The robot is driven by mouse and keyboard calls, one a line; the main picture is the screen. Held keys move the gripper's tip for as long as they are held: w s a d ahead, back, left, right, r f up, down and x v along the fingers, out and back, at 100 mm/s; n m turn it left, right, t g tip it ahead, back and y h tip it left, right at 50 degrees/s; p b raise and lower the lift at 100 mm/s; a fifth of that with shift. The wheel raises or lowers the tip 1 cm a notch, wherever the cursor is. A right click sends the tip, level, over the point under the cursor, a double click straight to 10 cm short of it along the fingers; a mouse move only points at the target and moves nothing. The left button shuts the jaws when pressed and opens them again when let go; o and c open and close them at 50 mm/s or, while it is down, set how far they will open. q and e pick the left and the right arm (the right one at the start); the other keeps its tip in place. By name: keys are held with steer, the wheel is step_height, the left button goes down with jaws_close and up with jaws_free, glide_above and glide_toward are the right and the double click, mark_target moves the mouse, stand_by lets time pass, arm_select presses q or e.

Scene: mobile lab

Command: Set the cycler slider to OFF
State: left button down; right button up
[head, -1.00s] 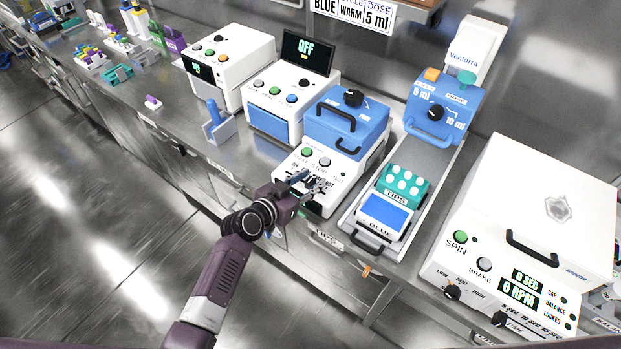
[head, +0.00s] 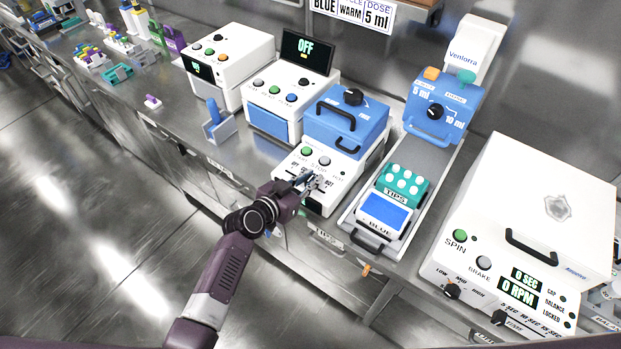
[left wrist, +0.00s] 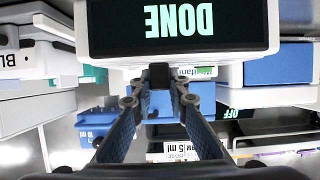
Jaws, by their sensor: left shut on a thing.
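The cycler (head: 292,168) is the white unit with a blue lid at the middle of the bench. Its front panel has a green button, a grey button and a printed slider scale. My left gripper (head: 312,183) is at this panel and covers much of the scale. In the left wrist view the fingers (left wrist: 159,84) are shut on a small dark block, the slider knob (left wrist: 159,73). A display (left wrist: 180,20) above it reads DONE, upside down. The slider's exact position on its scale is hidden by the gripper. My right gripper is not in view.
A device with a screen (head: 307,50) reading OFF stands left of the cycler. A rail holding a teal tip rack (head: 404,183) runs close on the right. A large white centrifuge (head: 545,215) stands farther right. The floor in front is clear.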

mark_target(286, 171)
arm_select(q)
steer(key=shift+w+a+f, duration=0.1)
steer(key=shift+w+a, duration=0.1)
steer(key=shift+a, duration=0.05)
steer(key=w+a+b, duration=0.1)
steer(key=a+b, duration=0.1)
steer(key=w+a+b, duration=0.3)
steer(key=a, duration=0.1)
steer(key=shift+w+a+b, duration=0.1)
steer(key=shift+w+b, duration=0.1)
steer(key=shift+b, duration=0.2)
steer(key=c, duration=2.1)
jaws_free()
steer(key=shift+w+a, duration=0.1)
steer(key=shift+o, duration=1.3)
